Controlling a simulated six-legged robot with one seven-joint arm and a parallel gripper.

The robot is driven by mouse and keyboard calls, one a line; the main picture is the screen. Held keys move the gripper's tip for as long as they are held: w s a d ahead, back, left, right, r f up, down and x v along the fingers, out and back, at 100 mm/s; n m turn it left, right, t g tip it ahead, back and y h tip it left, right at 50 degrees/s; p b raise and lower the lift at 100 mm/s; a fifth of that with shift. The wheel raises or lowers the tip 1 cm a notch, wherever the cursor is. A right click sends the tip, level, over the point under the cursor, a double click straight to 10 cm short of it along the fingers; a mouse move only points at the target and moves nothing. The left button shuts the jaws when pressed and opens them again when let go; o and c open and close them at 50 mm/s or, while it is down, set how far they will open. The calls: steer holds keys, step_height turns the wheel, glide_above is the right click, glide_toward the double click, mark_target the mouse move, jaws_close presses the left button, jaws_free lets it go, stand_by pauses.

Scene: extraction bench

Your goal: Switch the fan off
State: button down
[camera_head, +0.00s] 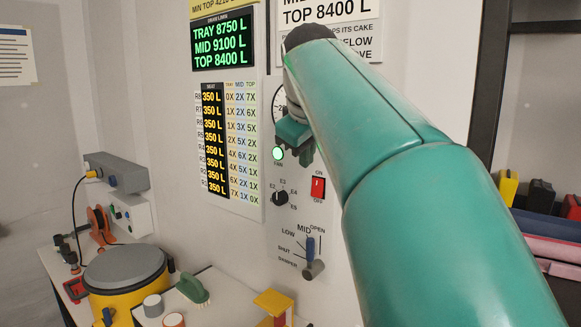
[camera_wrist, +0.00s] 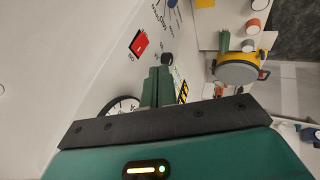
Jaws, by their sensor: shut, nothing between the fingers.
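The fan's red rocker switch (camera_head: 318,188) is on the white wall panel, with ON printed above it and OFF below. It also shows in the wrist view (camera_wrist: 139,44), just beyond my fingertips and to their left. A green lamp (camera_head: 278,154) marked FAN is lit, up and left of the switch. My gripper (camera_head: 306,158) is in front of the panel, above and slightly left of the switch. In the wrist view its two green fingers (camera_wrist: 157,75) are closed together with nothing between them. They look apart from the switch. Which way the rocker is tipped is too small to tell.
A black selector knob (camera_head: 280,198) sits left of the switch. The blue-handled damper lever (camera_head: 310,247) is below. A round gauge (camera_wrist: 122,107) is partly hidden by my gripper.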

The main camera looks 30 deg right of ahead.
mark_target(314, 187)
steer(key=shift+s+f, duration=0.1)
steer(key=shift+f, duration=0.3)
steer(key=x, duration=0.4)
steer(key=d+x, duration=0.1)
steer(key=x, duration=0.3)
steer(key=d+r+x, duration=0.1)
steer(key=x, duration=0.3)
steer(key=shift+d, duration=0.35)
steer(key=shift+f, duration=0.1)
